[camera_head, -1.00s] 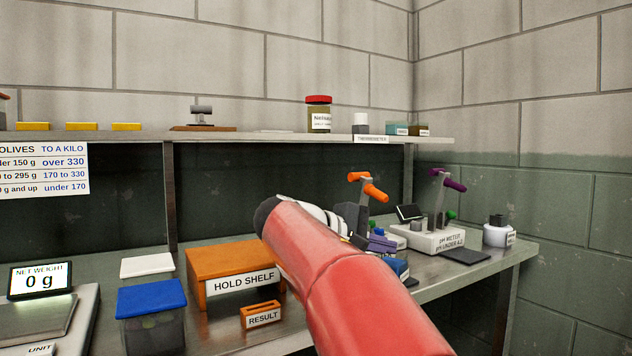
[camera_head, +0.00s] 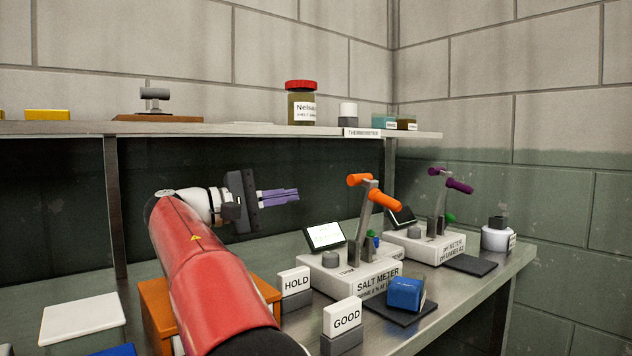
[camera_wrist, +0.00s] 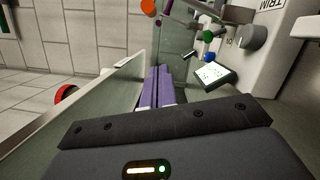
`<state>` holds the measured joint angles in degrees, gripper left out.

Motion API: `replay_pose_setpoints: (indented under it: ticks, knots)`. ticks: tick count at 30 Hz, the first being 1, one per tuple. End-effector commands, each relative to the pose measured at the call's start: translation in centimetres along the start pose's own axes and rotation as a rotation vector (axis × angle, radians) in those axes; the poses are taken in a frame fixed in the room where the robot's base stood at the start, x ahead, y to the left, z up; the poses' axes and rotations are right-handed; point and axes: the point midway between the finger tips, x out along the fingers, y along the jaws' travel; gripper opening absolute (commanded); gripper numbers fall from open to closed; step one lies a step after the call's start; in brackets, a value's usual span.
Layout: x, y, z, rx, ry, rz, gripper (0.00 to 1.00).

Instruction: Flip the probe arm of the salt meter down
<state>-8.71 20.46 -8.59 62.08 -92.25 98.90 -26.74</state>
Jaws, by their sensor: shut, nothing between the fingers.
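The salt meter (camera_head: 350,275) is a white box with a small screen (camera_head: 324,236) and a grey knob, standing on the bench right of centre. Its probe arm (camera_head: 372,208) stands raised, a grey bar with an orange crossbar handle (camera_head: 386,201) at the top. My gripper (camera_head: 297,194) is left of the probe arm at about handle height, apart from it, pointing right with purple fingers shut and empty. In the wrist view the shut fingers (camera_wrist: 157,88) point ahead, with the salt meter's screen (camera_wrist: 214,75) to their right and an orange handle end (camera_wrist: 148,7) above.
A pH meter (camera_head: 432,245) with a raised purple-handled arm stands right of the salt meter. GOOD (camera_head: 343,320) and HOLD (camera_head: 295,283) blocks and a blue-topped item on a dark pad (camera_head: 399,308) stand in front. A shelf (camera_head: 230,129) with jars runs behind.

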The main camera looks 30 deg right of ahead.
Motion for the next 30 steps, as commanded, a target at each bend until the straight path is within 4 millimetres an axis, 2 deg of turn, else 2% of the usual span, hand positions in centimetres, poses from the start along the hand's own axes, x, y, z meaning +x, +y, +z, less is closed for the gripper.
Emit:
replay_pose_setpoints:
  ticks: [11, 16, 20, 30]
  knots:
    - [-0.1, 0.2, 0.1, 0.002, -0.009, 0.007, 0.0]
    - [0.7, 0.1, 0.0, 0.002, -0.01, 0.006, 0.0]
    - [2.6, 0.0, 0.1, 0.002, -0.012, 0.005, 0.0]
    - [9.8, 0.1, 0.2, 0.001, -0.013, 0.005, 0.0]
